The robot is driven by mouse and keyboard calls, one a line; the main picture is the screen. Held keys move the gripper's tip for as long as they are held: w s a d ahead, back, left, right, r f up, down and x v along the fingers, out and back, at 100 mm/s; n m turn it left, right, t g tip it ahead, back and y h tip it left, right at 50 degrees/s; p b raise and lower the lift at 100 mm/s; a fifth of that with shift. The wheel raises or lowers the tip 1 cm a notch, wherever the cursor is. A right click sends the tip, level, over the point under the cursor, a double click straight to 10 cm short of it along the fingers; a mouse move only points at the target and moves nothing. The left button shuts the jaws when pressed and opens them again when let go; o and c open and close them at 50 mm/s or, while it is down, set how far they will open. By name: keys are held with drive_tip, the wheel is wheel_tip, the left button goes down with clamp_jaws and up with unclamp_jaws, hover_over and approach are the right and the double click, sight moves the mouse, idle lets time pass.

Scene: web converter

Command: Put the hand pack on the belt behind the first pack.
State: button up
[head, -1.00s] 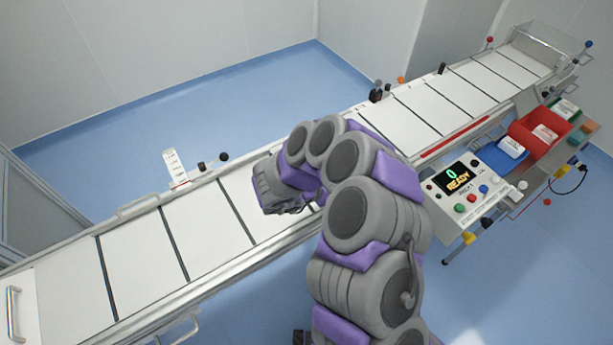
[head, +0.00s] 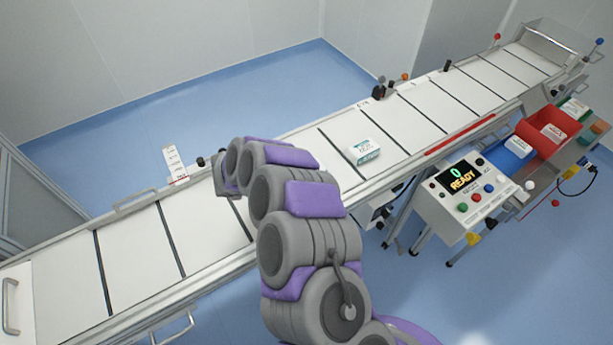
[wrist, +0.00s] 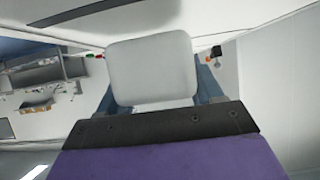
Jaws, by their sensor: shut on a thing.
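The first pack (head: 364,151), a small white box with green print, lies on the white belt (head: 140,245), right of my arm in the head view. My gripper (head: 226,175) is over the belt left of that pack, near the belt's far edge. In the wrist view a plain white pack (wrist: 152,68) sits between my gripper's bluish fingers, which are shut on it. My wrist and arm hide this held pack in the head view. I cannot tell how high it is above the belt.
Dark lines divide the belt into sections; those to the left are empty. A rail, a white label plate (head: 175,163) and a dark knob line the far side. A control box (head: 463,190) reading "0 READY", a blue bin (head: 511,152) and a red bin (head: 543,140) stand at the right.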

drive_tip(key=shift+d+f, duration=0.2)
drive_tip(key=shift+f, duration=1)
drive_tip(key=shift+a, duration=0.85)
drive_tip(key=shift+a+f+b, duration=0.1)
drive_tip(key=shift+f+b, duration=0.1)
drive_tip(key=shift+b, duration=0.1)
drive_tip(key=shift+f, duration=0.1)
drive_tip(key=o, duration=0.8)
drive_tip(key=shift+s+d, duration=0.1)
drive_tip(key=shift+d, duration=0.2)
drive_tip(key=o, duration=0.3)
drive_tip(key=shift+d, duration=0.45)
drive_tip(key=shift+o, duration=0.2)
drive_tip(key=shift+a, duration=0.1)
